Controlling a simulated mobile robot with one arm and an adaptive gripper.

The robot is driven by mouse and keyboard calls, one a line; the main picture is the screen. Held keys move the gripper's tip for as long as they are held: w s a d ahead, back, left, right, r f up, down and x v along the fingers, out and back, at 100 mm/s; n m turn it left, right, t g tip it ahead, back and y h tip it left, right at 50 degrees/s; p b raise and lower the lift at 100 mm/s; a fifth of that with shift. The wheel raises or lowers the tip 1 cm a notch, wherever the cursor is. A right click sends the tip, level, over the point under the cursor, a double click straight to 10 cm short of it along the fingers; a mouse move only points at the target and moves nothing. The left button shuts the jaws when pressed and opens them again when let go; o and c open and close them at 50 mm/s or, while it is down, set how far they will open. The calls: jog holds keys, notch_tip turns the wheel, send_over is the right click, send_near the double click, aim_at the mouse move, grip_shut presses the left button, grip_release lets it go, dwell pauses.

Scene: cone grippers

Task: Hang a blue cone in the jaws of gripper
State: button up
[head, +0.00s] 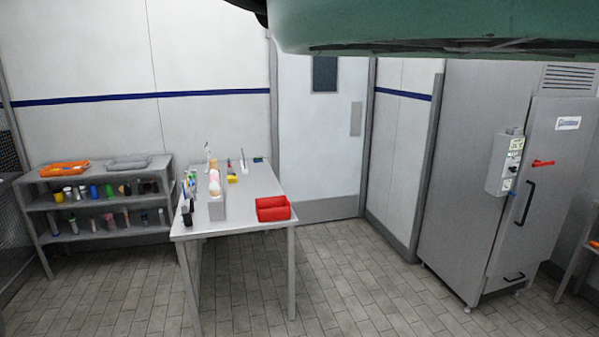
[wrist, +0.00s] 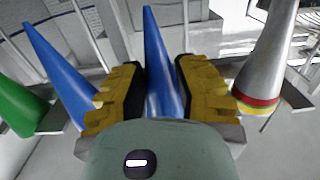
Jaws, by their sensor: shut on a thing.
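In the wrist view my gripper (wrist: 160,80), with yellow fingers and black inner pads, is shut on a blue cone (wrist: 156,45). The cone's narrow tip points up in the picture; its lower end is hidden behind my gripper's body. A second blue cone (wrist: 58,72) leans left of my left finger, partly hidden by it. A green cone (wrist: 22,110) is at the far left. A silver cone (wrist: 265,50) with red and yellow bands stands right of my right finger. The head view does not show my gripper or clearly show these cones.
Grey rail pieces (wrist: 292,97) and thin rods run close behind the cones. In the head view a metal table (head: 245,192) carries a red bin (head: 273,209) and small items. A shelf (head: 110,198) stands left, a steel cabinet (head: 463,180) right. The tiled floor (head: 350,290) is clear.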

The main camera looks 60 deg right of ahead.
jog(key=b+v, duration=0.1)
jog(key=v, duration=0.6)
jog(key=shift+b, duration=0.3)
dwell(0.6)
jog(key=shift+r, duration=0.1)
